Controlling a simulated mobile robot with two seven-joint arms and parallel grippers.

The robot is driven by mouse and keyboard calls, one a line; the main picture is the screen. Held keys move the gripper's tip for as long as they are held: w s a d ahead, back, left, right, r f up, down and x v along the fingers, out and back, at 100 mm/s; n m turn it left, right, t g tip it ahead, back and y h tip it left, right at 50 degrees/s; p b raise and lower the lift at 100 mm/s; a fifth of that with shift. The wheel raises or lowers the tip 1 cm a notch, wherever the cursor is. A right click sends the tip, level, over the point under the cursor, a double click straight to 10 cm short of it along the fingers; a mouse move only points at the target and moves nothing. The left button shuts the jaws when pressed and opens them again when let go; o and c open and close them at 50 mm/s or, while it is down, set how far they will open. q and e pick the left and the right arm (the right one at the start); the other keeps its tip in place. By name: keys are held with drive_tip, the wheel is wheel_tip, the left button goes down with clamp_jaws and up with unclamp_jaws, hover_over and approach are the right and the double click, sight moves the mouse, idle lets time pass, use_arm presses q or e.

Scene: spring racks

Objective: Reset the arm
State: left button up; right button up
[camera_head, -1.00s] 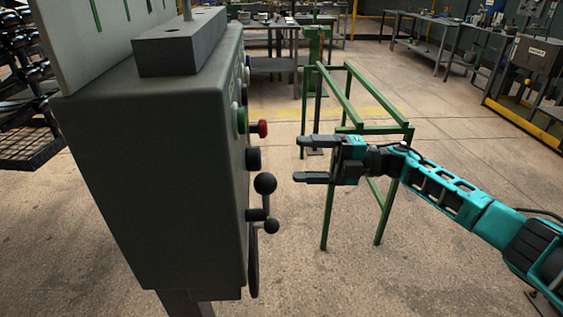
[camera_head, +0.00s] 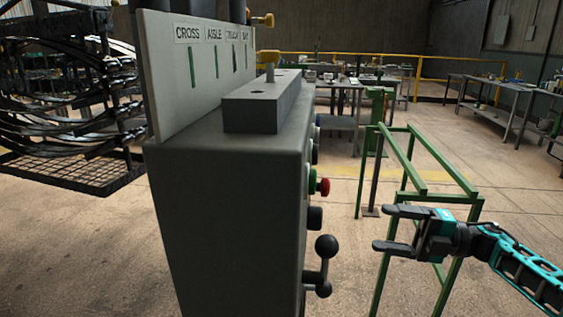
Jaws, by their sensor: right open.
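My right gripper (camera_head: 389,228) is at the lower right in the head view. Its two dark fingers point left and are apart, with nothing between them. It is to the right of the grey control cabinet (camera_head: 230,220), clear of it. The cabinet's right-hand face carries a red button (camera_head: 323,187), a green-ringed part (camera_head: 311,181), a dark knob (camera_head: 314,217) and a lever with black balls (camera_head: 326,247). My right arm is teal and black and comes in from the right edge. My left gripper does not show.
A green metal frame (camera_head: 428,194) stands just behind my right gripper. A panel labelled CROSS and AISLE (camera_head: 200,85) rises above the cabinet. A rack of dark springs (camera_head: 65,110) is at the left. Workbenches (camera_head: 495,90) stand at the back. Open floor lies at the right.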

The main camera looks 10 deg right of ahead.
drive_tip(key=s+a+f+m+t+h+p, duration=0.1)
drive_tip(key=s+a+f+m+t+h, duration=0.3)
drive_tip(key=a+f+m+t, duration=0.9)
drive_tip(key=s+d+f+m+g+h+p, duration=0.1)
drive_tip(key=s+d+f+m+g+h, duration=0.1)
drive_tip(key=s+f+m+g+h, duration=0.5)
drive_tip(key=s+f+m+h, duration=0.5)
drive_tip(key=s+m, duration=0.4)
drive_tip(key=shift+s+d+f+g, duration=0.15)
drive_tip(key=shift+s+d+g, duration=0.15)
drive_tip(key=shift+d+g, duration=0.1)
